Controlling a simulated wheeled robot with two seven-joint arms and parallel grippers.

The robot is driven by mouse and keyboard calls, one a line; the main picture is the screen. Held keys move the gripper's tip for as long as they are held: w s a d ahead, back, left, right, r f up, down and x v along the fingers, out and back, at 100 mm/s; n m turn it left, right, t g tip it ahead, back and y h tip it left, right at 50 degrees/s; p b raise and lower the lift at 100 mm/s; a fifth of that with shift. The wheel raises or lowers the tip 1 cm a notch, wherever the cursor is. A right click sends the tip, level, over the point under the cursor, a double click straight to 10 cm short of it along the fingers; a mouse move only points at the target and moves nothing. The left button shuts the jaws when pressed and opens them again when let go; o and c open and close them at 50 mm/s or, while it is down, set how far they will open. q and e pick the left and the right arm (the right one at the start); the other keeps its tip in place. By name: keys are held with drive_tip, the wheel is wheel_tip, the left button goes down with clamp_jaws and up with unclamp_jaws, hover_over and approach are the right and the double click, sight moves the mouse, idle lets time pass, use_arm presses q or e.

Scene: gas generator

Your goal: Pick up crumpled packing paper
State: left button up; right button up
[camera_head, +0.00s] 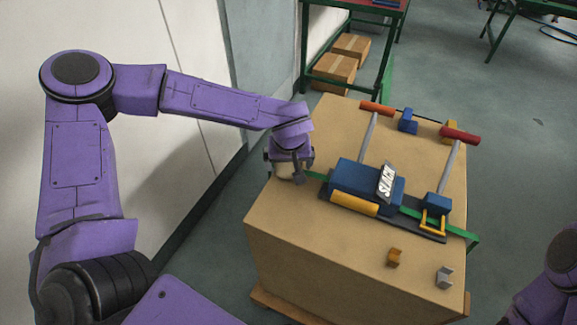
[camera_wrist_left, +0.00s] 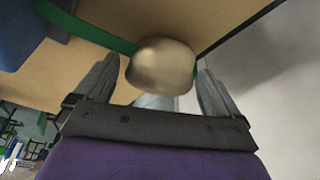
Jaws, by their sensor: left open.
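The crumpled packing paper looks like a smooth, rounded beige lump (camera_wrist_left: 161,66) in the left wrist view. It is at the left edge of the big cardboard box top, near the end of a green strap. In the head view only a small pale part of it (camera_head: 283,171) shows below my left gripper (camera_head: 286,174). In the left wrist view my left gripper (camera_wrist_left: 158,72) is open, with one finger on each side of the lump. A small gap shows on the right; contact on the left is hard to judge. My right gripper is out of view.
A wall (camera_head: 190,75) stands close on the left. A green-framed table (camera_head: 384,60) stands behind.

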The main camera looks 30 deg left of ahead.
use_arm(q)
drive_tip(key=shift+x, duration=1.05)
drive_tip(key=c, duration=1)
drive_tip(key=shift+r, duration=0.1)
drive_tip(key=shift+c, duration=0.2)
